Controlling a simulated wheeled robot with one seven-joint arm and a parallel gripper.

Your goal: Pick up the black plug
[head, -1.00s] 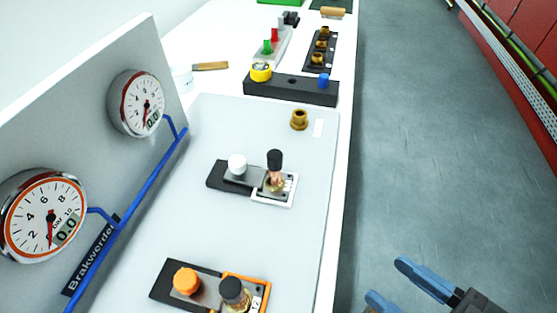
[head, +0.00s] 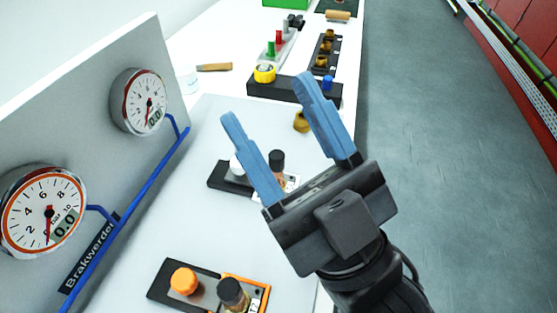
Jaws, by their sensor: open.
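Two black-topped plugs show in the head view. One black plug (head: 277,160) stands upright in the far valve block (head: 222,178), whose right end is edged in white. The other black plug (head: 232,292) stands in the near block (head: 165,284), whose right end is edged in orange, near the bottom of the view. My gripper (head: 268,99) is open and empty, with blue fingers. It appears in front of the far block and hides part of that block and of its white knob (head: 235,170). I cannot tell its height above the plug.
An orange knob (head: 184,281) sits on the near block. Two gauges (head: 139,102) stand on the left panel with a blue pipe. Behind are a brass fitting (head: 301,122), a black block (head: 290,89) with yellow and blue knobs, and a wooden-handled tool (head: 214,67). The floor at right is clear.

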